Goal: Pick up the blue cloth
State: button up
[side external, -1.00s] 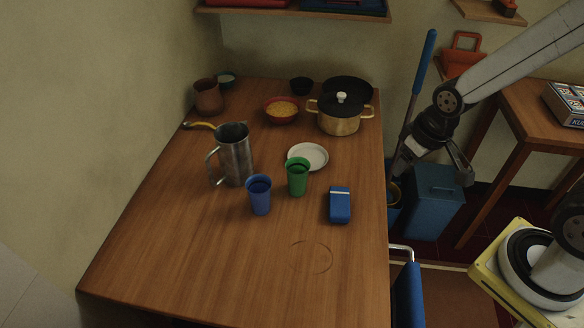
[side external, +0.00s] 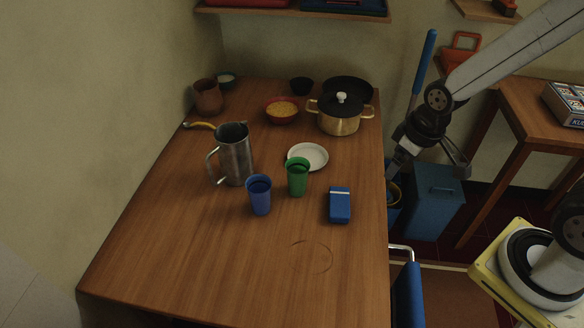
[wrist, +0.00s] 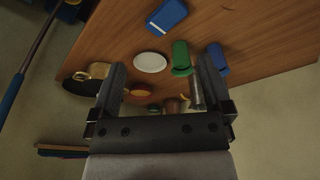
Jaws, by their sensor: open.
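The blue cloth (side external: 340,207) looks like a small folded blue block with a pale stripe. It lies flat near the right edge of the wooden table (side external: 200,265), and in the wrist view it shows at the top centre (wrist: 167,16). My gripper (side external: 426,167) is off the table's right edge, up and to the right of the cloth in the side view. In the wrist view my gripper (wrist: 162,68) has its fingers spread wide with nothing held between them. The cloth is in full view in the side picture and not touched.
A green cup (side external: 298,178), a blue cup (side external: 259,196) and a white plate (side external: 308,157) are left of the cloth. A metal pitcher (side external: 235,157) and a lidded pot (side external: 340,118) stand farther off. A blue-handled pole (side external: 424,75) stands beside my arm. The front table area is clear.

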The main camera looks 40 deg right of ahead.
jog(key=w+f+n+g, duration=0.1)
jog(key=w+f+n, duration=0.6)
jog(key=n, duration=0.5)
jog(key=n+g, duration=0.1)
jog(key=n, duration=1.1)
send_over(340, 201)
jog(key=f, duration=0.8)
jog(key=shift+s+f, duration=0.2)
jog(key=shift+f, duration=0.15)
jog(key=shift+w+f+n, duration=0.25)
jog(key=shift+f+n, duration=0.55)
jog(key=shift+n, duration=0.2)
jog(key=shift+f, duration=0.1)
jog(key=shift+f, duration=1.2)
jog(key=shift+f, duration=0.1)
jog(key=shift+f, duration=2.5)
